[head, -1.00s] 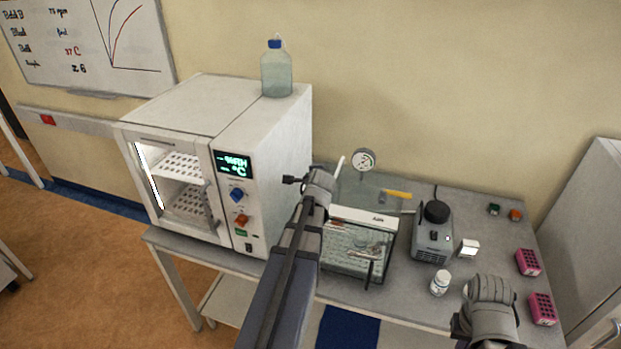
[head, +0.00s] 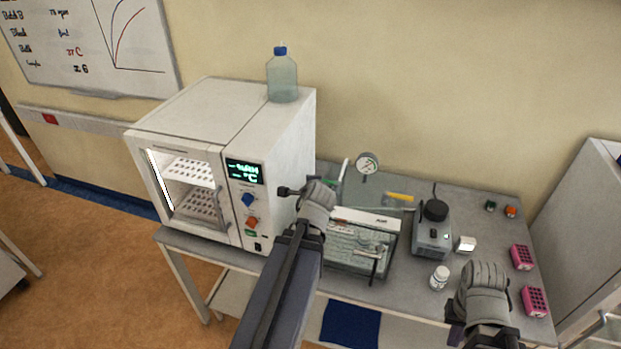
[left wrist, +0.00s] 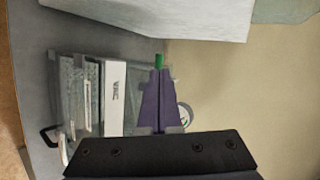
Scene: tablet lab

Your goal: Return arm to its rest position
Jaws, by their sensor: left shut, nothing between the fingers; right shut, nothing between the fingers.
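My left arm reaches in from the bottom middle of the head view, with its dark wrist end (head: 292,191) beside the incubator's right side. In the left wrist view the purple fingers of my left gripper (left wrist: 158,100) are together and hold nothing. A green-tipped item (left wrist: 159,60) shows just past the fingertips; I cannot tell its distance. My right gripper (head: 456,334) is at the bottom right of the head view, over the bench's front edge.
The incubator (head: 210,115) stands left on the bench, a blue-capped bottle (head: 282,78) on top. A clear vacuum box (head: 365,221), a gauge (head: 367,163), a grey device (head: 433,235), a white jar (head: 439,278) and pink racks (head: 534,300) crowd the bench. Open floor (head: 80,270) lies left.

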